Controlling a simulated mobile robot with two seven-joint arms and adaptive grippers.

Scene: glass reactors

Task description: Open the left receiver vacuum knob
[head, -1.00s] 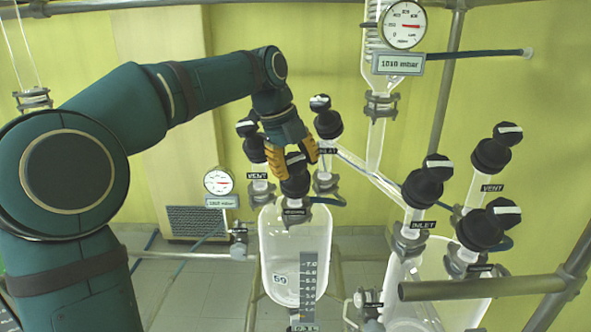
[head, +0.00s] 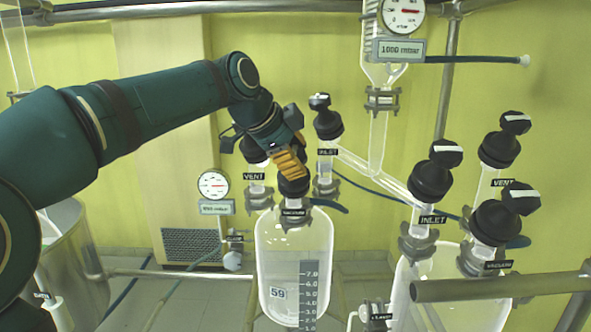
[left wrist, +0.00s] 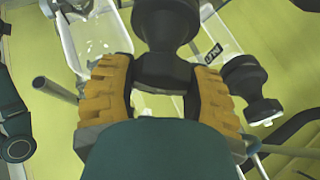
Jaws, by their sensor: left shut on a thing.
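The left receiver (head: 293,255) is a clear glass vessel with a printed scale and the number 59. Its black vacuum knob (head: 294,187) stands on top, above a VACUUM label (head: 293,212). The knob's upper part is hidden behind my left gripper (head: 290,163). That gripper has orange ribbed fingers and is shut on the knob from above. In the left wrist view the fingers (left wrist: 165,95) lie on both sides of a black knob (left wrist: 165,70). My right gripper is not in view.
The VENT knob (head: 254,150) is close on the left, and an INLET knob (head: 327,122) close on the right. The right receiver's INLET (head: 434,175), VENT (head: 502,142) and VACUUM (head: 502,217) knobs stand farther right. A metal rail (head: 500,287) crosses the lower right.

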